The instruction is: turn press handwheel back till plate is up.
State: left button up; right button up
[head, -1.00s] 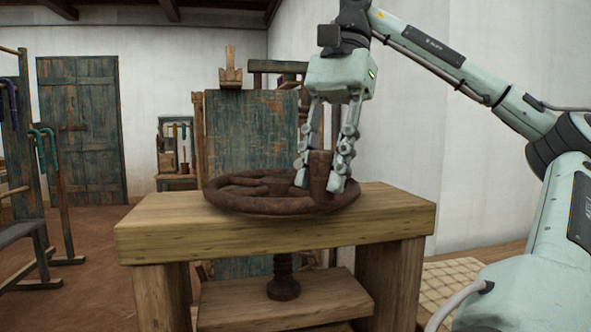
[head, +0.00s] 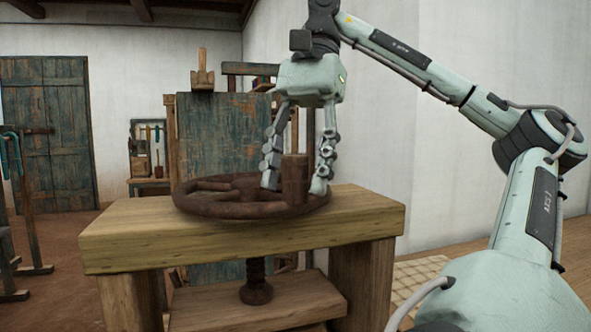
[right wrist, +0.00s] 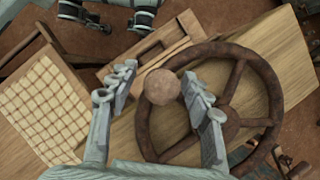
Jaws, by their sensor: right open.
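The rusty brown handwheel (head: 200,207) lies flat above the press's wooden top beam (head: 150,240). Its upright round handle (head: 295,180) stands at the wheel's right front. My right gripper (head: 294,187) points down with its fingers open on either side of the handle, with gaps showing. The right wrist view shows the handle's round top (right wrist: 162,87) between the spread fingers, and the wheel rim (right wrist: 275,90) to the right. A dark screw (head: 257,275) runs below the beam to the wooden plate (head: 225,303), with open space between beam and plate.
A tall worn blue-green panel (head: 220,140) stands behind the press. A tan gridded mat (head: 415,275) lies to its right, and a white wall rises beyond. Wooden racks stand at far left. Open floor (head: 70,270) lies left of the press.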

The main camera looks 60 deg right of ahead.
jog(key=v, duration=0.7)
jog(key=shift+r, duration=0.25)
jog(key=shift+d, duration=0.1)
dwell(0.5)
